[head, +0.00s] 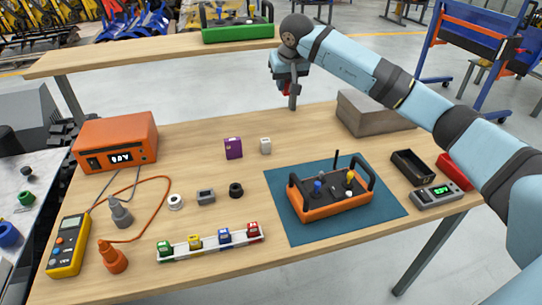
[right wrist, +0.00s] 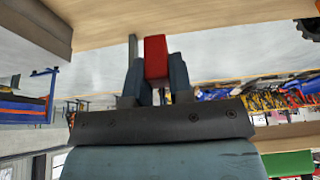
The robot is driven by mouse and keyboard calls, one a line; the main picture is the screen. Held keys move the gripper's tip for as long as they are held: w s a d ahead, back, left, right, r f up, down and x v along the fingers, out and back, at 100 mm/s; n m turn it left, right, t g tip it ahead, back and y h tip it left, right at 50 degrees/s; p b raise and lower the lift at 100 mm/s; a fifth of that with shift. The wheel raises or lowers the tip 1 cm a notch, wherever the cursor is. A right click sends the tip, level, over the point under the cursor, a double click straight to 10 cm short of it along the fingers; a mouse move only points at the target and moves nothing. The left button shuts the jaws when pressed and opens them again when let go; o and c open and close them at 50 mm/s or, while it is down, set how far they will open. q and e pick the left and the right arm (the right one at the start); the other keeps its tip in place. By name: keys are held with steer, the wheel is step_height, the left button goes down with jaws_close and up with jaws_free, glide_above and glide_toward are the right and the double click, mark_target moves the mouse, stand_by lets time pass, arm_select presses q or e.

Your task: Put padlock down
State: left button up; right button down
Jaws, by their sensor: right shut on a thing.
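My right gripper (head: 291,92) hangs in the air over the far edge of the wooden table, beyond the small boxes. It is shut on a red padlock (head: 286,88), which is mostly hidden by the fingers in the head view. In the right wrist view the padlock (right wrist: 155,56) shows as a red block between the two dark fingers. A thin grey bar (right wrist: 133,47) shows beside it; I cannot tell whether it belongs to the padlock. My left gripper is not in view.
The wooden table (head: 330,122) has free room at its back middle. An orange control box (head: 335,205) stands on a blue mat (head: 290,232). A purple box (head: 233,148), a white rack (head: 213,247) with several coloured blocks, and a grey box (head: 370,115) stand around. A raised shelf (head: 150,58) runs behind.

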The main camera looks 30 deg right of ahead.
steer(key=b, duration=0.2)
glide_above(282, 145)
steer(key=s, duration=0.2)
steer(key=f, duration=1.4)
steer(key=shift+w+a+f, duration=0.1)
steer(key=shift+w+a, duration=0.1)
step_height(282, 145, down, 4)
steer(key=shift+f, duration=0.55)
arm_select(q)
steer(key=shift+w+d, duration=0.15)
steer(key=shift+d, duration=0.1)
arm_select(e)
steer(key=shift+f, duration=0.1)
steer(key=c, duration=1)
jaws_free()
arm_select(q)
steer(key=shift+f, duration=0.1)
